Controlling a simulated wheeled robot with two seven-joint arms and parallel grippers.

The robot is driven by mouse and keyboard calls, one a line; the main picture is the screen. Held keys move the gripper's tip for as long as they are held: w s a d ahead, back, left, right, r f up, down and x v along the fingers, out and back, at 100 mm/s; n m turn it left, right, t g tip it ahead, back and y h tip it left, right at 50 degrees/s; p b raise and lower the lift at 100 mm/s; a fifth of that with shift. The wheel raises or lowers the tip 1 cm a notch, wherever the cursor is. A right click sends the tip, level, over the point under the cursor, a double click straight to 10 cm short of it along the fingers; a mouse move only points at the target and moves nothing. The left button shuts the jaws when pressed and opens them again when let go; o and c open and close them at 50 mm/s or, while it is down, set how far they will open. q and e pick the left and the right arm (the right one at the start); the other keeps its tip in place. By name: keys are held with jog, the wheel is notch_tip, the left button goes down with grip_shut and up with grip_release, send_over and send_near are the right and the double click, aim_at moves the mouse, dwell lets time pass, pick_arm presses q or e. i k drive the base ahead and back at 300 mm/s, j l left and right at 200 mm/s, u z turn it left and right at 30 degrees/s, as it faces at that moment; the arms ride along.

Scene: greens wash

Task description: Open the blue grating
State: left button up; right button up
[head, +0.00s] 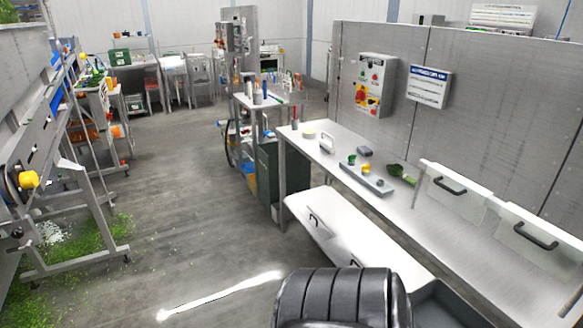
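I cannot make out a blue grating for certain. A narrow blue strip (57,60) shows along the top of the grey metal machine (52,120) at the left edge. It is small and seen at a slant, so I cannot tell whether it is the grating, or whether it is open or shut. Neither of my grippers is in view.
Green scraps (75,247) litter the floor under the machine's frame. The grey floor (180,200) between the machine and the steel bench (400,195) is clear. A white panel with handles (345,235) sits low before the bench. A cluttered cart (262,97) stands behind.

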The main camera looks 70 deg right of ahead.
aim_at(251, 165)
jog(key=z, duration=2.15)
jog(key=i+j, duration=0.2)
jog(key=i, duration=0.35)
jog(key=i+j+z, duration=0.1)
jog(key=i, duration=0.45)
jog(key=i+j+z, duration=0.1)
jog(key=i+j, duration=0.2)
jog(key=i, duration=0.25)
jog(key=i+j, duration=0.3)
jog(key=i, duration=0.2)
jog(key=i+j+z, duration=0.1)
jog(key=i+j, duration=0.2)
jog(key=i, duration=0.25)
jog(key=i+j, duration=0.3)
jog(key=i, duration=0.25)
jog(key=i+j+z, duration=0.1)
jog(key=i+j, duration=0.2)
jog(key=i, duration=0.2)
jog(key=z, duration=0.2)
